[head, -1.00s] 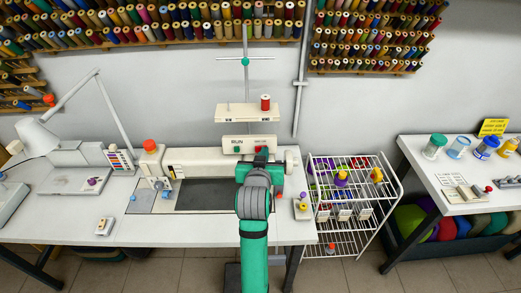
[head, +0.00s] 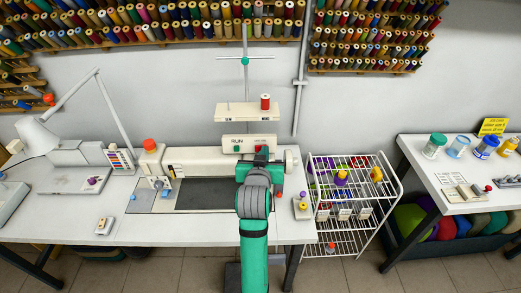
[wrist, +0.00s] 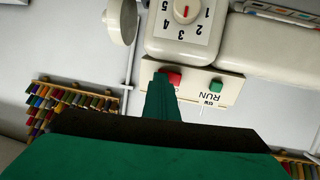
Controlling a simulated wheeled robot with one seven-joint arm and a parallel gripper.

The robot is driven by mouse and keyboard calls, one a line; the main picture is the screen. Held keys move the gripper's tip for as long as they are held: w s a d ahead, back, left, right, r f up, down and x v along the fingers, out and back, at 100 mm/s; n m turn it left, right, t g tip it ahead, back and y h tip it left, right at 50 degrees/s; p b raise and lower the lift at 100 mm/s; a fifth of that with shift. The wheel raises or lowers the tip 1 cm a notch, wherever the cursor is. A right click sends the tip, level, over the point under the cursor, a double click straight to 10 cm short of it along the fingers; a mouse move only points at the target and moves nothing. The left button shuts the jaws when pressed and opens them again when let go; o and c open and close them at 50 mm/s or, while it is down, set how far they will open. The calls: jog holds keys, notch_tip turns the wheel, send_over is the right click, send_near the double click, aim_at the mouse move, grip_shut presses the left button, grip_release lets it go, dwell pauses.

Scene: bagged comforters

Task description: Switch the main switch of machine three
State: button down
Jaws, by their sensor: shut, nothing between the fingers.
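The sewing machine (head: 200,160) stands on the long white table in the head view. Its cream switch panel (head: 249,141) has the label RUN, a green button (head: 236,149) at left and a red button at right. In the wrist view the panel appears upside down, with the red button (wrist: 175,79) and the green button (wrist: 216,86). My green gripper (head: 262,154) is shut and empty, in front of the panel's right part. In the wrist view my fingertips (wrist: 162,76) overlap the red button's edge; I cannot tell whether they touch it. No machine number is readable.
A thread stand with a red spool (head: 265,102) rises above the panel. A numbered dial (wrist: 186,12) sits close by in the wrist view. A white wire rack (head: 350,200) stands right of the table, and a lamp (head: 36,137) stands at left.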

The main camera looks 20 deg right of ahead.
jog(key=shift+w+d, duration=0.1)
jog(key=shift+d, duration=0.15)
jog(key=shift+a+v, duration=0.25)
jog(key=shift+v, duration=2)
jog(key=shift+f, duration=0.1)
